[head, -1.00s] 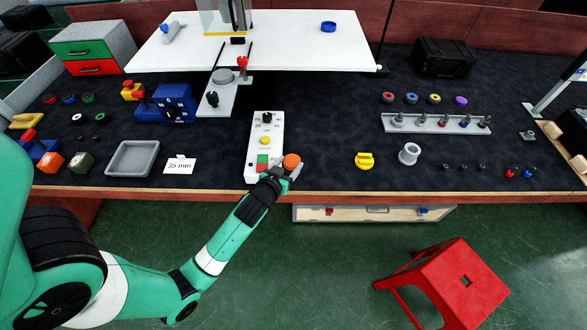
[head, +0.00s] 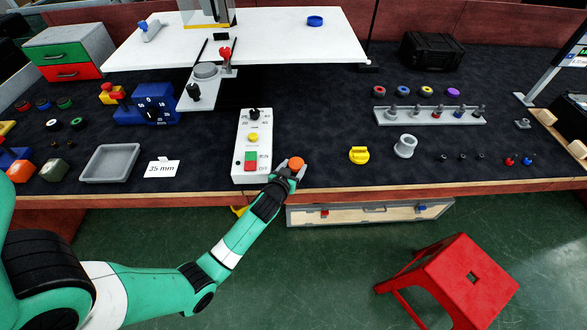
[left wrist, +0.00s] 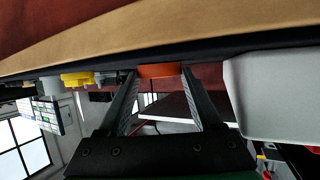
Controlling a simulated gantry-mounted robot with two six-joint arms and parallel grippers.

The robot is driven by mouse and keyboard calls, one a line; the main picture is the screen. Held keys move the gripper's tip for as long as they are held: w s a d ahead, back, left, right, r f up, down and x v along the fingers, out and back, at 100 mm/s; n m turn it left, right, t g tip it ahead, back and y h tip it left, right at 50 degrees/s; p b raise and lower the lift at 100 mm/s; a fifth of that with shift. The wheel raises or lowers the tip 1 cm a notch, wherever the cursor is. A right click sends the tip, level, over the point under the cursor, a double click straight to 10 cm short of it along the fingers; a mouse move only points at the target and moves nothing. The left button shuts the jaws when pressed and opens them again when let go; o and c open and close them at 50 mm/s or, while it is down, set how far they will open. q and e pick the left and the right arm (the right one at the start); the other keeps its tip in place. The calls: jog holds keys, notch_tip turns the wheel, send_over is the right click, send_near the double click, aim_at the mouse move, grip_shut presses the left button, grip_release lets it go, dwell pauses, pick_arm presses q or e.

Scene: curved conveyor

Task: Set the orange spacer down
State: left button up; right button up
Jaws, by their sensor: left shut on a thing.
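The orange spacer (head: 296,163) is a small round piece in the jaws of my left gripper (head: 290,171), near the front edge of the bench and just right of the white control panel. In the left wrist view my left gripper (left wrist: 160,76) has both fingertips against the sides of the orange spacer (left wrist: 158,71). The gap below the spacer, if any, is hard to judge. My right gripper is not in view.
The white control panel (head: 243,172) with buttons is close on the left. A yellow knob (head: 359,155) and a grey ring (head: 405,146) stand to the right. A grey tray (head: 111,163) and a "35 mm" card (head: 161,169) lie left. The dark mat between gripper and yellow knob is clear.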

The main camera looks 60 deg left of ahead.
pick_arm(q)
jog(key=shift+f, duration=0.15)
jog(key=o, duration=1.1)
jog(key=shift+c, duration=0.2)
jog(key=shift+s+d+r, duration=0.15)
jog(key=shift+r, duration=0.25)
jog(key=p+v, duration=0.4)
jog(key=v, duration=0.7)
jog(key=shift+s+d, duration=0.2)
jog(key=shift+d, duration=0.05)
jog(key=shift+w, duration=0.1)
